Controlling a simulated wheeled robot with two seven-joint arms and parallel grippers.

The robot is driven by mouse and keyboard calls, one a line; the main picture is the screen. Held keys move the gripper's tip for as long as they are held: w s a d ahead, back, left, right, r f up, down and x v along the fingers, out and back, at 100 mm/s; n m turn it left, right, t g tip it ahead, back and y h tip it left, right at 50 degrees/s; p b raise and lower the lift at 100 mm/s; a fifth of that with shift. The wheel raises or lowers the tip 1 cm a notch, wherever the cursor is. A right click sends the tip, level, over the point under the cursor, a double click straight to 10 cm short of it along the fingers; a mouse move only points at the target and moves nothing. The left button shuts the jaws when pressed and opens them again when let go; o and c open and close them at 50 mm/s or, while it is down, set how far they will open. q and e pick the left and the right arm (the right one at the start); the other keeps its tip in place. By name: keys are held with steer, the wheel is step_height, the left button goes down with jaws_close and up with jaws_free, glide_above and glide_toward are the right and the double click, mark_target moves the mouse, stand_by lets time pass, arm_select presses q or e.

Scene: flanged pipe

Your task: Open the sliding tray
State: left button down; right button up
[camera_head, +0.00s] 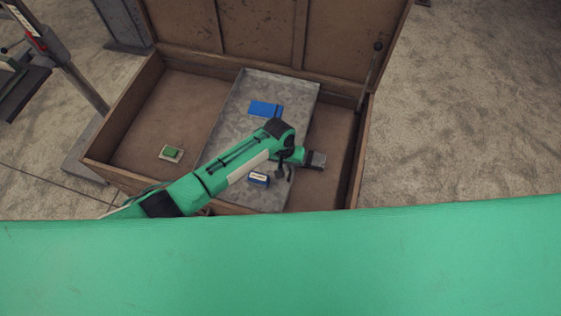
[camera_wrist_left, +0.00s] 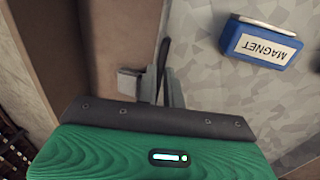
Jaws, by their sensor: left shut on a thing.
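The sliding tray (camera_head: 232,125) is a grey metal tray inside a brown wooden chest (camera_head: 100,157). It lies across the chest's middle, with floor visible to its left and right. My left gripper (camera_head: 312,160) is at the tray's right side wall and is shut on it. In the left wrist view, the gripper's fingers (camera_wrist_left: 155,85) are at the tray's thin wall (camera_wrist_left: 165,38). The grey patterned tray floor (camera_wrist_left: 205,75) is on the right there. My forearm hides part of the tray. My right gripper is not in view.
A blue flat item (camera_head: 264,109) and a blue-and-white block marked MAGNET (camera_wrist_left: 261,43) lie in the tray. A small green-topped block (camera_head: 171,152) sits on the chest floor at left. The chest lid (camera_head: 255,30) stands open behind. A metal stand (camera_head: 78,78) is at left.

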arm_select(q)
steer(key=shift+d, duration=0.2)
steer(key=c, duration=1.5)
jaws_free()
steer(key=shift+r, duration=0.15)
steer(key=a+r, duration=0.1)
steer(key=r, duration=0.3)
steer(key=r+b, duration=0.1)
steer(key=r, duration=0.4)
steer(key=a+r+b, duration=0.1)
steer(key=r, duration=0.3)
steer(key=shift+w+a+r, duration=0.15)
steer(key=shift+w+a, duration=0.15)
steer(key=shift+w, duration=0.1)
